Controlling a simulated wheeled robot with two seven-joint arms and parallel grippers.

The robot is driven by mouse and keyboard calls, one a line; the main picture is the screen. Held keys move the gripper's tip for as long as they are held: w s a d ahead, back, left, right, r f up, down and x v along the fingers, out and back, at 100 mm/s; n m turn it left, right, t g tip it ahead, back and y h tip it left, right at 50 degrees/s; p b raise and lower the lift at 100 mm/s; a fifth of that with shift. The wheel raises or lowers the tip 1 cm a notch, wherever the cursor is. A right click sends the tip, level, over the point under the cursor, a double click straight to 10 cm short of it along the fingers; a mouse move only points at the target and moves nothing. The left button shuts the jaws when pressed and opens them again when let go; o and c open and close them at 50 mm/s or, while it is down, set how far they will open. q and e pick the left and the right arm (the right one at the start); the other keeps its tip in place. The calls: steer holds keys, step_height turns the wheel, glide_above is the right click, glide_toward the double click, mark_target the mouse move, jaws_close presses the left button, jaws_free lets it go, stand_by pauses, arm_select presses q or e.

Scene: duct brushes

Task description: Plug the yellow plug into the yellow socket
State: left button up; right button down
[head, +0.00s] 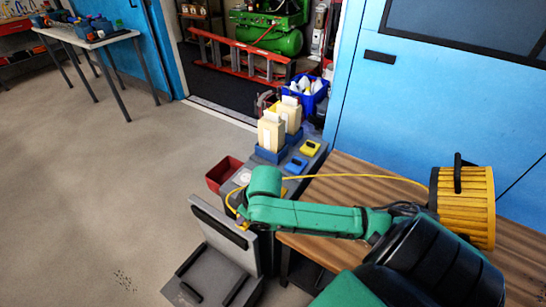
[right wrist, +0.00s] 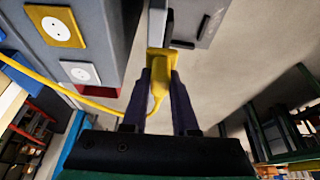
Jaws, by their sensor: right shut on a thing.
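My right gripper (right wrist: 160,75) is shut on the yellow plug (right wrist: 161,63), which sits between the fingertips in the right wrist view. In the head view the right gripper (head: 242,226) is mostly hidden behind my green arm, at the left side of the workbench. The yellow socket (right wrist: 55,25), a yellow plate with a round white face, is on a grey surface at the upper left of the right wrist view. The plug is apart from it, to its right. A yellow cable (head: 350,176) runs from the plug to the yellow reel (head: 465,205). My left gripper is not in view.
A white socket plate (right wrist: 80,73) is beside the yellow one. Yellow (head: 310,148) and blue (head: 296,165) blocks with black tops sit near cartons (head: 271,132) in blue bins. A red bin (head: 222,176) is left of the bench (head: 345,172). Open floor lies farther left.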

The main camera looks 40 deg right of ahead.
arm_select(q)
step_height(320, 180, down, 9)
steer(key=b, duration=0.6)
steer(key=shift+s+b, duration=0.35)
steer(key=shift+b, duration=0.05)
arm_select(e)
steer(key=w+d, duration=0.4)
steer(key=d, duration=0.5)
steer(key=w+d+f, duration=0.1)
steer(key=w+d, duration=0.3)
steer(key=d, duration=0.5)
steer(key=shift+w+d+f, duration=0.2)
steer(key=shift+w, duration=0.1)
step_height(320, 180, down, 5)
steer(key=b, duration=0.6)
steer(key=shift+f+b, duration=0.3)
steer(key=shift+b, duration=0.15)
steer(key=shift+f, duration=0.2)
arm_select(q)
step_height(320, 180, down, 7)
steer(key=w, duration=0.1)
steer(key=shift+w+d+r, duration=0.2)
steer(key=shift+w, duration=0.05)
arm_select(e)
steer(key=shift+r, duration=0.1)
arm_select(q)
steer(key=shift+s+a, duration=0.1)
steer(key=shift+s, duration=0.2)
